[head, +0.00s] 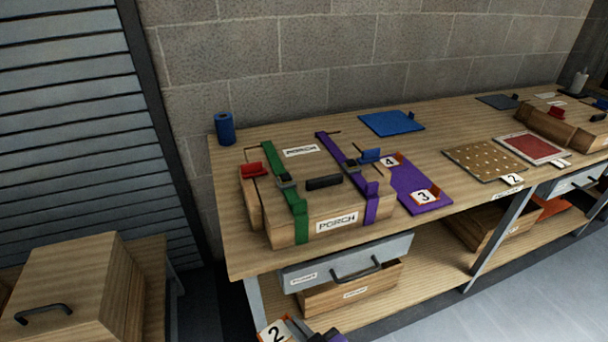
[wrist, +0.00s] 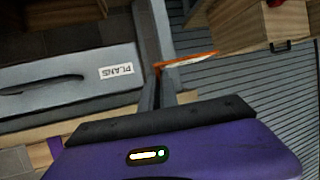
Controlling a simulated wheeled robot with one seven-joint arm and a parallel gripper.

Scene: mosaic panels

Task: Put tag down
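An orange-edged white tag marked 2 (head: 274,334) is at the bottom edge of the head view, in front of the bench. My gripper (head: 297,327) is beside it and appears shut on its edge. In the wrist view the tag (wrist: 192,60) shows nearly edge-on, extending right from the narrow grey fingertips (wrist: 163,78). Similar tags marked 3 (head: 424,196) and 4 (head: 390,161) rest at the purple panel (head: 408,191) on the bench. The lower part of my gripper is cut off in the head view.
On the bench (head: 462,130), a wooden PORCH case (head: 357,222) has green and purple straps. A spotted panel (head: 484,160), a red panel (head: 530,147) and a blue panel (head: 391,122) lie right. A grey drawer (head: 325,267) is below. A wooden box (head: 75,285) stands left.

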